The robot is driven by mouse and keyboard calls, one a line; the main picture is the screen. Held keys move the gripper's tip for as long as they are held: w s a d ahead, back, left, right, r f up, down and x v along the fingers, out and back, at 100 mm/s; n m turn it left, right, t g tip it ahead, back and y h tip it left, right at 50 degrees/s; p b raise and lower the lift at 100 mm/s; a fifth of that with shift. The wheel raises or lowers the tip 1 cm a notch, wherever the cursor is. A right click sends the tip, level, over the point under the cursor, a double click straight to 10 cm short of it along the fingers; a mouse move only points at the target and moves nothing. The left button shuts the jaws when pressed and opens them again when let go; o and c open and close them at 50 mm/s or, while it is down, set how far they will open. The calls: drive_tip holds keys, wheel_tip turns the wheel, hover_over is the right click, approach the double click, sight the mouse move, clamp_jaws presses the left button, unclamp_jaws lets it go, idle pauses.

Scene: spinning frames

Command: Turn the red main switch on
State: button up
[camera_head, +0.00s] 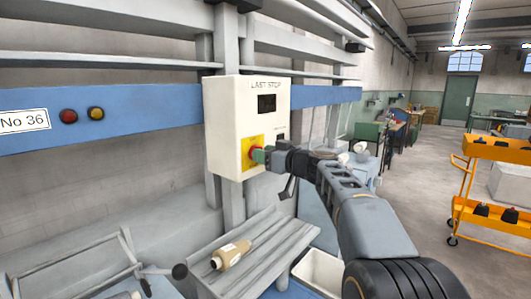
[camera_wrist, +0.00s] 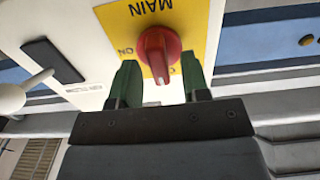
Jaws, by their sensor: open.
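The red main switch (camera_wrist: 156,48) is a rotary knob on a yellow plate (camera_wrist: 115,17) marked MAIN, seen upside down in the wrist view. The grip bar of the knob points down in that picture, towards my gripper. An ON mark shows left of the bar; another mark is partly hidden. My gripper (camera_wrist: 160,80) is open, with one green finger on each side of the bar and visible gaps. In the head view my gripper (camera_head: 260,156) is at the yellow plate (camera_head: 246,147) on the white box (camera_head: 222,125), hiding most of the knob.
The box has a dark display (camera_head: 267,104) under the words LAST STOP. A blue rail (camera_head: 135,112) carries a red button (camera_head: 68,116) and a yellow button (camera_head: 96,113). A bobbin (camera_head: 231,254) lies on a slatted bench below. An orange trolley (camera_head: 461,205) stands at right.

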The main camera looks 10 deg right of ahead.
drive_tip(key=shift+c, duration=0.2)
clamp_jaws()
idle(0.4)
drive_tip(key=m+b, duration=0.2)
drive_tip(key=m, duration=0.6)
drive_tip(key=m+b, duration=0.2)
drive_tip(key=m, duration=0.7)
drive_tip(key=shift+w+d+f+m, duration=0.15)
drive_tip(key=shift+d+m, duration=0.05)
drive_tip(key=shift+m, duration=0.4)
drive_tip(key=shift+o, duration=0.2)
unclamp_jaws()
drive_tip(key=shift+f, duration=0.1)
